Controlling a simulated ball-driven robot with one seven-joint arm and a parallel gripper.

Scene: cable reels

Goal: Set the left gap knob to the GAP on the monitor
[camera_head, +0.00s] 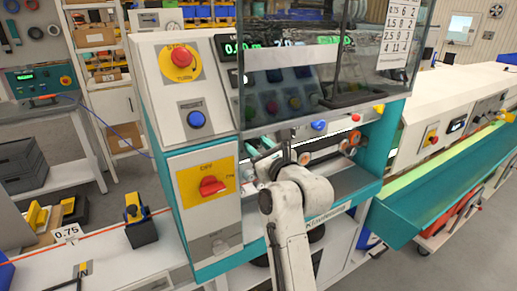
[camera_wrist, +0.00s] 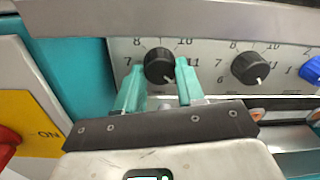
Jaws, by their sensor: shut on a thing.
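The left gap knob (camera_wrist: 159,66) is a round black dial with a white pointer mark, on a grey panel in the wrist view. Its pointer is toward the lower right, partly beside the right finger. Printed numbers, with 8 and 10 above it, ring the knob. My gripper (camera_wrist: 160,76) has one teal finger on each side of the knob and is shut on it. In the head view my gripper (camera_head: 267,165) is at the machine's front, and my arm hides the knob there. Green readouts (camera_head: 240,47) show behind the glass; no GAP value is legible.
A second black knob (camera_wrist: 250,68) is right of the held one, and a blue knob (camera_wrist: 311,70) is farther right. A red switch on a yellow plate (camera_head: 208,184) is left of my gripper. The glass cover (camera_head: 300,75) hangs above.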

